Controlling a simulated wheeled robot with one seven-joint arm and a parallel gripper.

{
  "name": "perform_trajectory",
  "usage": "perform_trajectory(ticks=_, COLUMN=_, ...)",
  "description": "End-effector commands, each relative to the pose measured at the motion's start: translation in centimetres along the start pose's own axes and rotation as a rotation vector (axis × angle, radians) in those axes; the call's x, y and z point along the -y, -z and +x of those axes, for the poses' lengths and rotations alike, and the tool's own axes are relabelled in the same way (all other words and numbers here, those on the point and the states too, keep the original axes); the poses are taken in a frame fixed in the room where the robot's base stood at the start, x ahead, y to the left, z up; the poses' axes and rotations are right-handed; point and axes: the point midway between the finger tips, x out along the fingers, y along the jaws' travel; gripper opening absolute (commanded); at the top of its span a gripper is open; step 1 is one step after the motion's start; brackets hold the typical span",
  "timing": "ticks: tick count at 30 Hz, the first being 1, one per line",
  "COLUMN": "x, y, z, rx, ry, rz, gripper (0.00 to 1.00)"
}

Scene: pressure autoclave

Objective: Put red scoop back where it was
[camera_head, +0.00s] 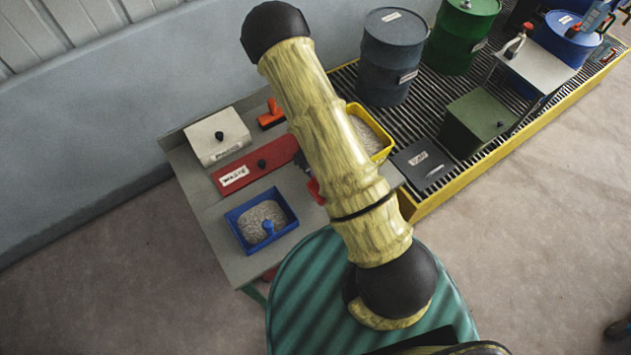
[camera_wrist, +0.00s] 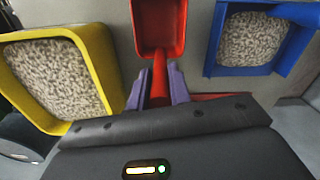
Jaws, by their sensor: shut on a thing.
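The red scoop (camera_wrist: 158,30) points away from my gripper in the wrist view, with its open bowl at the top. My gripper (camera_wrist: 158,88) is shut on the scoop's red handle, with a purple finger on each side. In the head view my arm hides most of the gripper; a small red part (camera_head: 315,190) beside the arm looks like the scoop. It is between the blue tray (camera_head: 233,226) and the yellow tray (camera_head: 386,148). The wrist view shows the yellow tray (camera_wrist: 97,48) left of the scoop and the blue tray (camera_wrist: 285,68) right of it.
Drums (camera_head: 391,72) stand on a yellow-edged grating at the back right. Bare table shows around the blue tray.

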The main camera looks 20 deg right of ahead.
Motion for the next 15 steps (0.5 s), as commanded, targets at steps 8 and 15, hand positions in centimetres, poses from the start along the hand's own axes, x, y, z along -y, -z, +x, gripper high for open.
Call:
perform_trajectory(ticks=8, x=0.1, y=0.1, z=1.4, rx=-0.001, ry=0.0, rz=-0.002, gripper=0.0)
perform_trajectory(ticks=15, x=0.0, y=0.0, z=2.4, rx=0.0, ry=0.0, rz=0.001, gripper=0.0)
